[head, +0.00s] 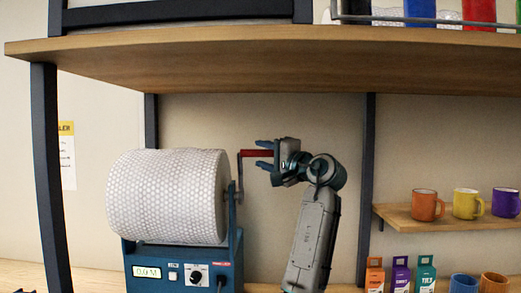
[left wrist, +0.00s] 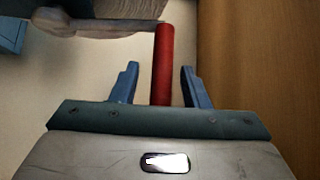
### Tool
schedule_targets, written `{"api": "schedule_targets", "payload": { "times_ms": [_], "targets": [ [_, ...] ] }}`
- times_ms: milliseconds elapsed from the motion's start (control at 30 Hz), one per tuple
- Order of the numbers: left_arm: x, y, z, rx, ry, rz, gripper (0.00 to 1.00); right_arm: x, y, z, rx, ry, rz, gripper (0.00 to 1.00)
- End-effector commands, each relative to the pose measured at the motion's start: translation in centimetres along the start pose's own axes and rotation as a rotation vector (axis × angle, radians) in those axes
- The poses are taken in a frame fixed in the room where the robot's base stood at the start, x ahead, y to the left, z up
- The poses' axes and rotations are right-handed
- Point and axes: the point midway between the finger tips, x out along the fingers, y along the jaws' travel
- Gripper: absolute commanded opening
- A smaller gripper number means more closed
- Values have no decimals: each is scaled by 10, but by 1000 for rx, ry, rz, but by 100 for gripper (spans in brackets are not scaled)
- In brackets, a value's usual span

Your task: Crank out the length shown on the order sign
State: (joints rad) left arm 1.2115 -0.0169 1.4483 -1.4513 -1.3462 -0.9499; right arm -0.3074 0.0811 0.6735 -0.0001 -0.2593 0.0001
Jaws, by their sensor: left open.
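A large roll of white bubble wrap (head: 168,197) sits on a blue dispenser (head: 185,269) on the bench. Its small display (head: 147,272) appears to read 0.0 M. A crank with a red handle (head: 256,153) sticks out on the roll's right side, near the top. In the left wrist view the red handle (left wrist: 164,62) lies between the two blue fingers, with gaps on both sides. My left gripper (head: 264,154) is open around the handle, not closed on it. My right gripper is not in view. No order sign is readable here.
A wooden shelf (head: 260,72) runs above the roll and my left arm. Dark posts (head: 47,170) stand at the left and behind. At right, mugs (head: 427,205) stand on a small shelf (head: 400,217), with small boxes (head: 400,275) below.

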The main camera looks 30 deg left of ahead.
Motion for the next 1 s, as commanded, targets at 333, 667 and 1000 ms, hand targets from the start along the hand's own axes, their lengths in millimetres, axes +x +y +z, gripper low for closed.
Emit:
{"api": "schedule_targets", "payload": {
  "times_ms": [333,667,1000],
  "targets": [
    [16,0,0,-1,1,0,41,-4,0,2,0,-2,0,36],
    [16,0,0,-1,0,0,2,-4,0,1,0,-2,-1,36],
    [14,2,1,-7,0,-6,0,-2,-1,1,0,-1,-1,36]
  ]
}}
